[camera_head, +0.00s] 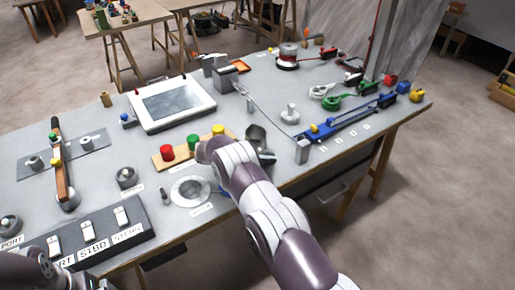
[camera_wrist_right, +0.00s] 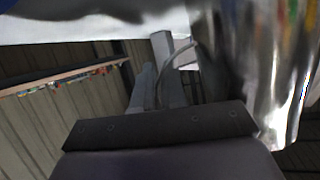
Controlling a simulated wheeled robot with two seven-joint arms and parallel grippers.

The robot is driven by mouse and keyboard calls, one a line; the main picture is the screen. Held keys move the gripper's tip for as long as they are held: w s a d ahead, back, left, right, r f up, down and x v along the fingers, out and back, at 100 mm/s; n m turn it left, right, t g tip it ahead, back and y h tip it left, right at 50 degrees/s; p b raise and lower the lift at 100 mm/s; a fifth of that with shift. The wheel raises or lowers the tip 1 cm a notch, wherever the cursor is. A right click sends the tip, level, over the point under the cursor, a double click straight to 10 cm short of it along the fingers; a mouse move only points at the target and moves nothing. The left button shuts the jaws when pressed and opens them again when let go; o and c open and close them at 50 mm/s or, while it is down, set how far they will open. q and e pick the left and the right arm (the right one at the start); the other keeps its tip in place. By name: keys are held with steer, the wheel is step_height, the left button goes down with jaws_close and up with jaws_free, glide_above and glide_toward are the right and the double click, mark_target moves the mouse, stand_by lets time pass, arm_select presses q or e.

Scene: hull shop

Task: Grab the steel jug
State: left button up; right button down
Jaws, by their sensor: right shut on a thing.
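The steel jug (camera_head: 257,133) stands at the table's front middle, its grey metal rim and upper wall showing just beyond my right arm. My right gripper (camera_head: 264,156) is at the jug, mostly hidden behind my own pale wrist, and is shut on it. In the right wrist view the jug (camera_wrist_right: 262,55) fills the right side as a shiny, reflecting metal wall, close against the dark gripper part (camera_wrist_right: 160,127). Whether the jug touches the table is hidden. Part of my left arm shows at the lower left corner; its gripper is out of view.
Left of the jug, a wooden strip (camera_head: 181,154) bears red, green and yellow knobs. A round plate (camera_head: 190,191) lies in front of it. A blue rail (camera_head: 345,122) with a grey block (camera_head: 301,151) is to the right. A framed panel (camera_head: 172,103) lies behind.

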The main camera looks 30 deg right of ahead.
steer(key=shift+r, duration=0.1)
steer(key=shift+r, duration=0.65)
steer(key=s+d+r, duration=0.5)
steer(key=s+r, duration=0.4)
steer(key=s, duration=0.1)
steer(key=shift+s+d+r+b, duration=0.15)
steer(key=shift+r+b, duration=0.15)
steer(key=shift+b, duration=0.05)
